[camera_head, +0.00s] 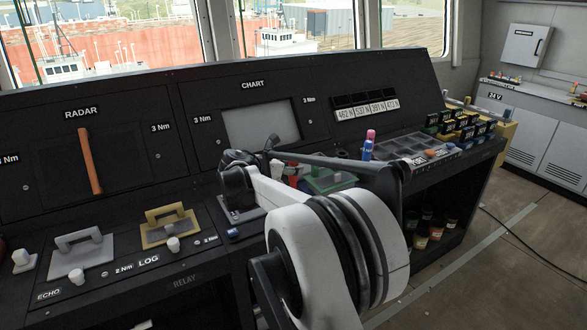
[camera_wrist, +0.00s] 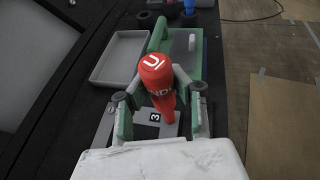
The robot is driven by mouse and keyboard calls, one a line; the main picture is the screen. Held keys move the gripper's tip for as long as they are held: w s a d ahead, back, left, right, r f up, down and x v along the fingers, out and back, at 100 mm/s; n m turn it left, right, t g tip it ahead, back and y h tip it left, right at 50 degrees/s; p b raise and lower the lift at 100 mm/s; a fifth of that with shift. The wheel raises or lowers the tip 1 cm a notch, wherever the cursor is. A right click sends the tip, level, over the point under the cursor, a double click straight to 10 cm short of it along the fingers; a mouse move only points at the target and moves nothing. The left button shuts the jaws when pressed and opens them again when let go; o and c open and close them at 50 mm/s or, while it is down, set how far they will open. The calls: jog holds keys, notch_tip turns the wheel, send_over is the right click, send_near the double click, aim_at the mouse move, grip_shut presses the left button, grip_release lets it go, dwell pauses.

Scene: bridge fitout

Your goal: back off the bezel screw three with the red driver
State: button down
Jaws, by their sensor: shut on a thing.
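In the wrist view, my gripper (camera_wrist: 160,92) is shut on the red driver (camera_wrist: 156,66), with a finger on each side of its red handle. The driver's rounded top faces the camera; its lower end and tip are hidden. A grey plate with a "3" label (camera_wrist: 154,117) lies below, beside the driver; I cannot tell whether they touch. In the head view, my arm covers much of the middle, and the gripper cannot be made out clearly. The chart panel (camera_head: 266,151) has small screw heads and "3 Nm" labels; which is bezel screw three cannot be told.
The radar panel (camera_head: 62,150) carries an orange bar (camera_head: 90,161).

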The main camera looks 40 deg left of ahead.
aim_at(294, 157)
jog(key=shift+r, duration=0.1)
dwell(0.4)
jog(key=shift+r+p, duration=1.05)
jog(key=shift+r, duration=1.85)
